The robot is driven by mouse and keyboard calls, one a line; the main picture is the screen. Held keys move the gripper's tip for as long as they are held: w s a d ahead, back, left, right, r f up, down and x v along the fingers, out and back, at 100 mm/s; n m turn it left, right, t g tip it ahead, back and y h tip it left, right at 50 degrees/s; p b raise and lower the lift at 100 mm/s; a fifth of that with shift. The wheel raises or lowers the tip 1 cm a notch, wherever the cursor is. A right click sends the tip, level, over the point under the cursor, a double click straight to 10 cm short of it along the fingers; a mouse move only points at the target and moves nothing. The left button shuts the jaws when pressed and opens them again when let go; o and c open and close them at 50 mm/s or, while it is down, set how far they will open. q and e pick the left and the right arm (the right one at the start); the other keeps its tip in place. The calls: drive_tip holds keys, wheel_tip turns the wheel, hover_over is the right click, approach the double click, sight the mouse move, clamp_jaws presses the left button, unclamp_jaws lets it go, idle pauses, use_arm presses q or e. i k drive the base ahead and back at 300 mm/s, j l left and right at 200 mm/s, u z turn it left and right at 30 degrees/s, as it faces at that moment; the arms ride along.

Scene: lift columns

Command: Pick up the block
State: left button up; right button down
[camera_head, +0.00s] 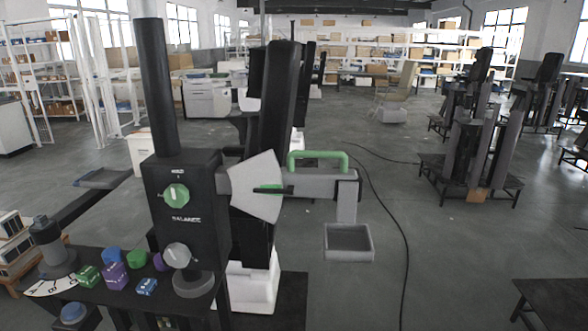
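Several small coloured blocks stand close together on the dark bench (190,312) at lower left. In front are a green block (88,276), a purple block (115,275) and a blue block (147,287), with small pale markings. Behind them are a plain blue block (110,257), a green one (136,259) and a purple one (160,262), partly hidden by the post base. Which block the task means cannot be told. Neither of my grippers shows in the head view.
A black balance unit (184,235) with green and grey knobs rises behind the blocks. Its arm carries a green handle (318,155) and an empty hanging tray (349,255). A grey dial knob (52,250) is left of the blocks. Open floor (440,270) lies to the right.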

sight(88, 277)
drive_tip(key=u, duration=1.45)
